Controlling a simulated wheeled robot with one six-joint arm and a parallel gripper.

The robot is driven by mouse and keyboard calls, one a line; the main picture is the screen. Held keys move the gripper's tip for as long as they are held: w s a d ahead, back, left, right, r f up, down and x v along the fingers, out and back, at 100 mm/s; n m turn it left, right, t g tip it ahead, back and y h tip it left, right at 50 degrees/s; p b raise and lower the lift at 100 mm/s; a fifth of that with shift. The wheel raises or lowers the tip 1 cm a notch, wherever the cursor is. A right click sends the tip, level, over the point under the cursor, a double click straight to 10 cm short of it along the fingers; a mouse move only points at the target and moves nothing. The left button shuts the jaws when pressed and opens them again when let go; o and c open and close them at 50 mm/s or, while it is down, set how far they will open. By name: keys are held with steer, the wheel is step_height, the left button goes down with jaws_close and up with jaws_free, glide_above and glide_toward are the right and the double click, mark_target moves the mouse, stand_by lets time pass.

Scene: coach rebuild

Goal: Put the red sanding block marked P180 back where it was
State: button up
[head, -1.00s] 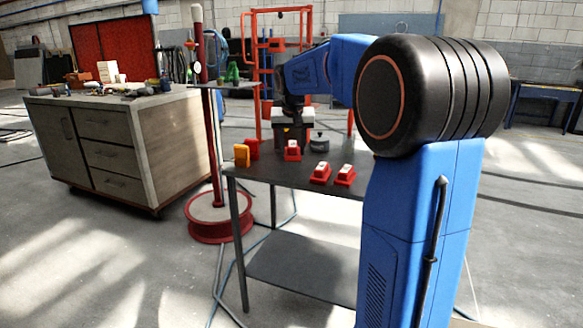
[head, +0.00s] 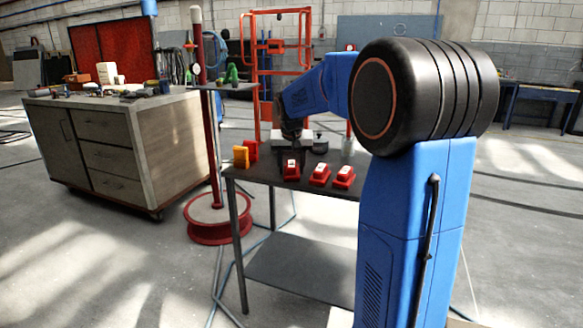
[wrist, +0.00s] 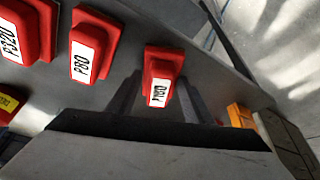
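The red sanding block (wrist: 163,62) sits between the fingertips of my gripper (wrist: 160,82). Its white label appears to read P180. The fingers lie close along both sides of it. In the head view my gripper (head: 291,155) is low over the dark table, with this block (head: 291,174) at its front, level with two other red blocks. Whether its base touches the table is not clear. The block labelled P80 (wrist: 88,50) is beside it, and a third red block (wrist: 22,30) lies beyond, its label partly cut off.
The dark table (head: 265,172) also holds a yellow block (head: 241,157), a red block (head: 251,148) behind it and a dark lidded pot (head: 320,146). The two other red blocks (head: 319,174) (head: 344,177) stand to the right. A red post on a round base (head: 215,220) stands left.

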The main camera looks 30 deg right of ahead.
steer(key=shift+o, duration=1.2)
steer(key=v, duration=1.2)
steer(key=s+a+f+n+y, duration=0.1)
steer(key=s+a+f+n, duration=0.15)
steer(key=s+a, duration=0.45)
steer(key=s+a+f+n, duration=0.1)
steer(key=s+a+f, duration=0.3)
steer(key=s, duration=0.8)
steer(key=s+a+f+n+y, duration=0.1)
steer(key=s+a+f, duration=0.4)
steer(key=s+f, duration=0.7)
steer(key=s+n, duration=0.1)
steer(key=s, duration=0.3)
steer(key=shift+s+f+t, duration=0.2)
steer(key=shift+t, duration=0.2)
steer(key=shift+a+n, duration=0.1)
steer(key=shift+n, duration=0.15)
